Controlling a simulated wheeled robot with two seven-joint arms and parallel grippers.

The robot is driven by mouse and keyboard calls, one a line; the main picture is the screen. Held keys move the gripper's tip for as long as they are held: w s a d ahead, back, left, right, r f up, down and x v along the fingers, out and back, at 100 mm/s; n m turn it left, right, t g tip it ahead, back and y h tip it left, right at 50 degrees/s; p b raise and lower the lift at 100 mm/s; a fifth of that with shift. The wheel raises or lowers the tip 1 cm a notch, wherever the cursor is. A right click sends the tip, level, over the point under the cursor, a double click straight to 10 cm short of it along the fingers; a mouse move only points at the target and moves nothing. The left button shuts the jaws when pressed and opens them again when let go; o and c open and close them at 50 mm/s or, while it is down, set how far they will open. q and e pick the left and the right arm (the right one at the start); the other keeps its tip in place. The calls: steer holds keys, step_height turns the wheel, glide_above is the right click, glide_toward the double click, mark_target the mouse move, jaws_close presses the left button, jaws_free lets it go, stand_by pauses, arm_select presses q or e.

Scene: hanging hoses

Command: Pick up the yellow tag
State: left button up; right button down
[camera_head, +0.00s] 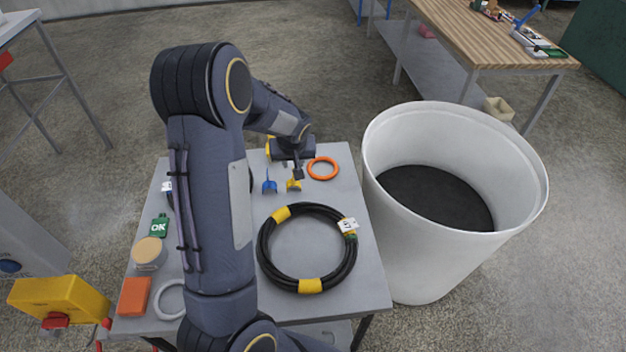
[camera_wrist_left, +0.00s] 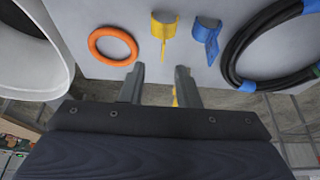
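The yellow tag (camera_head: 294,186) lies on the grey table, a small curved piece with a narrow stem. It also shows in the left wrist view (camera_wrist_left: 164,27), between an orange ring and a blue tag. My left gripper (camera_head: 298,171) is above the far part of the table, just behind the yellow tag in the head view. In the left wrist view its two fingers (camera_wrist_left: 158,84) are apart, with no object seen held between them. The yellow tag is ahead of the fingertips there and apart from them. My right gripper is not in view.
A blue tag (camera_head: 269,187) and an orange ring (camera_head: 323,160) flank the yellow tag. A black hose coil (camera_head: 262,246) with yellow bands lies nearer. A white barrel (camera_head: 400,255) stands right of the table. My arm hides part of the table's left side, including another coil.

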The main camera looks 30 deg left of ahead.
arm_select(q)
steer(key=b+x, duration=0.2)
steer(key=x, duration=0.6)
steer(key=shift+a+f, duration=0.25)
jaws_close()
